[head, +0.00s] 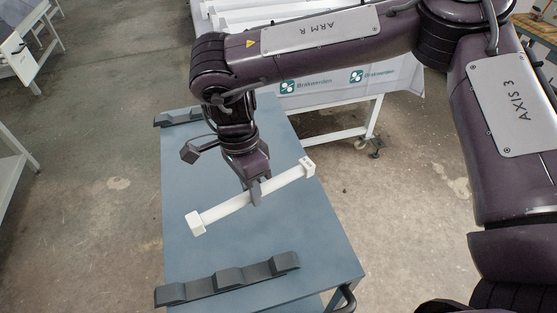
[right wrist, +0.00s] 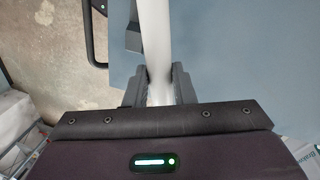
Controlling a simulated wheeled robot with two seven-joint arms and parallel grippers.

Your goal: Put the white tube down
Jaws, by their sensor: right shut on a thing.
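The white tube (head: 234,205) is a long thin bar with block-shaped ends, seen in the head view above the blue-grey table top (head: 220,250). My right gripper (head: 255,195) is shut on it near its middle. The tube lies slantwise, its near end to the lower left and its far end to the upper right. In the right wrist view the tube (right wrist: 155,45) runs between the two dark fingers (right wrist: 156,85). I cannot tell how high it is above the table. My left gripper is not in view.
A dark notched rest (head: 228,277) lies along the near edge of the table, and a similar one (head: 180,118) lies at the far edge. A white rack with printed panels (head: 335,85) stands behind. The table top between the rests is otherwise clear.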

